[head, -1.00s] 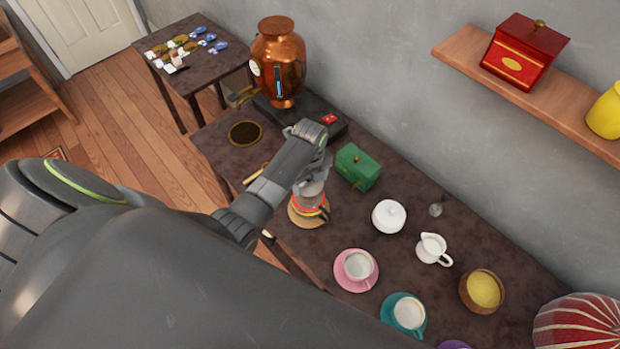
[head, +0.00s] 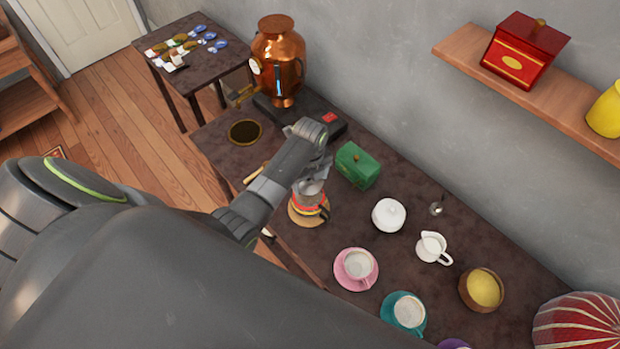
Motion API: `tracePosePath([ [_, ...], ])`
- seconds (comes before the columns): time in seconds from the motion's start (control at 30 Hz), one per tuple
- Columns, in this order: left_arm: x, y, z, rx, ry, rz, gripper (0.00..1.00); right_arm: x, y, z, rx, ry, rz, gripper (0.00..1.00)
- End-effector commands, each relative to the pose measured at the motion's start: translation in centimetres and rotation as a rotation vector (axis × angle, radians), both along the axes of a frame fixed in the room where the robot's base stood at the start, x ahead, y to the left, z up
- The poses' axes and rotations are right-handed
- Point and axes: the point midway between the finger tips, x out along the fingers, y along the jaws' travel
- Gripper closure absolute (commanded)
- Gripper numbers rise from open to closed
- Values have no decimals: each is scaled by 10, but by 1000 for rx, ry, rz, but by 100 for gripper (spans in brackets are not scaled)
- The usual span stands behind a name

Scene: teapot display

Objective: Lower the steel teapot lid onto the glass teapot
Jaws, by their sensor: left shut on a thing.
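The glass teapot (head: 312,207), with red and yellow showing at its side, stands on a round wooden trivet (head: 297,216) on the dark table. My left gripper (head: 311,180) is directly above the teapot, pointing down. It is shut on the steel lid (head: 311,188), a small grey shape at the teapot's top. The arm and fingers cover much of the lid, and I cannot tell whether it touches the rim. My right gripper is not in view.
A green box (head: 357,166) stands close right of the teapot. A white lidded bowl (head: 388,215), a white jug (head: 432,247), a pink cup and saucer (head: 356,268) and a teal one (head: 404,312) stand nearer. A copper urn (head: 278,62) stands behind.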

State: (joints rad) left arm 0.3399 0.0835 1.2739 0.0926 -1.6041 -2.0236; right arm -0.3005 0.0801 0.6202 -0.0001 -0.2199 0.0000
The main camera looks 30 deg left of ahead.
Motion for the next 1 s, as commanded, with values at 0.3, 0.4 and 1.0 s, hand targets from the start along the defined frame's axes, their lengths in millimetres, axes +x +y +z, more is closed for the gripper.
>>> tracePosePath([
  [0.3, 0, 0, -11, 0, -1, 0, 50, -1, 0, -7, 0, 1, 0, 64],
  [0.4, 0, 0, -15, 0, -1, 0, 50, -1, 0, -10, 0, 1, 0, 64],
  [1.0, 0, 0, -29, 0, -1, 0, 50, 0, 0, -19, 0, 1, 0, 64],
])
